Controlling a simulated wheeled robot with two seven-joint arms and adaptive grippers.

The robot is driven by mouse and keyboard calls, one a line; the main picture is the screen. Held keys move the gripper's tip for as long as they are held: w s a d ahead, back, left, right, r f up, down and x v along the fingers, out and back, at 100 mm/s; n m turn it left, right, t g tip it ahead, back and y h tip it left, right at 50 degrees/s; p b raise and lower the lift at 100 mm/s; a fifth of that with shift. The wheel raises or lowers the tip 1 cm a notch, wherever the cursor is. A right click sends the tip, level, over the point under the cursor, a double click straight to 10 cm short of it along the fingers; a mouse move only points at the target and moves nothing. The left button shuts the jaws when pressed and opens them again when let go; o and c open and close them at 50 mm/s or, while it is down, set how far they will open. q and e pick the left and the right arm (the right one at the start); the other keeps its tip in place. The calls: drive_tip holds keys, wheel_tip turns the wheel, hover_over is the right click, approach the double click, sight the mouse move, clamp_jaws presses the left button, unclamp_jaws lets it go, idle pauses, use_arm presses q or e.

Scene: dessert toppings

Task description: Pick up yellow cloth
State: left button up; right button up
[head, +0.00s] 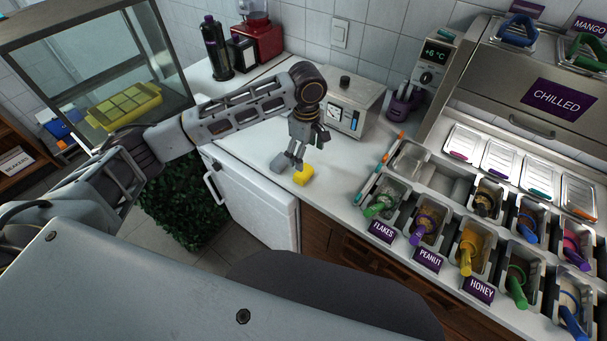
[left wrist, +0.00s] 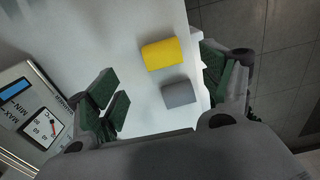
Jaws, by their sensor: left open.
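The yellow cloth (head: 303,175) is a small folded block on the white counter near its front edge. In the left wrist view the yellow cloth (left wrist: 162,54) lies between and beyond the open fingers, with a grey cloth or block (left wrist: 178,94) beside it. My left gripper (head: 296,158) is above the counter, just over the yellow and grey pieces. In the left wrist view my left gripper (left wrist: 165,90) is open and its green-padded fingers are spread wide with nothing held. My right gripper is not in view.
A white appliance with a gauge (head: 350,100) stands behind the gripper. Topping tubs with coloured-handled scoops (head: 382,200) are to the right. The grey piece also shows in the head view (head: 281,163). A glass case (head: 100,65) stands at left.

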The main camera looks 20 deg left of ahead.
sight(303, 172)
use_arm(q)
wheel_tip(303, 172, down, 3)
drive_tip(key=shift+f, duration=0.6)
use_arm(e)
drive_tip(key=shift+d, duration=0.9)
use_arm(q)
drive_tip(key=shift+f, duration=0.15)
drive_tip(key=shift+a+f, duration=0.2)
drive_tip(key=shift+f, duration=0.4)
wheel_tip(303, 172, down, 3)
drive_tip(key=shift+a+r, duration=0.15)
drive_tip(key=shift+f, duration=0.5)
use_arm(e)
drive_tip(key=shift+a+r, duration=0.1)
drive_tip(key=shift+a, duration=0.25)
use_arm(q)
drive_tip(key=shift+c, duration=0.2)
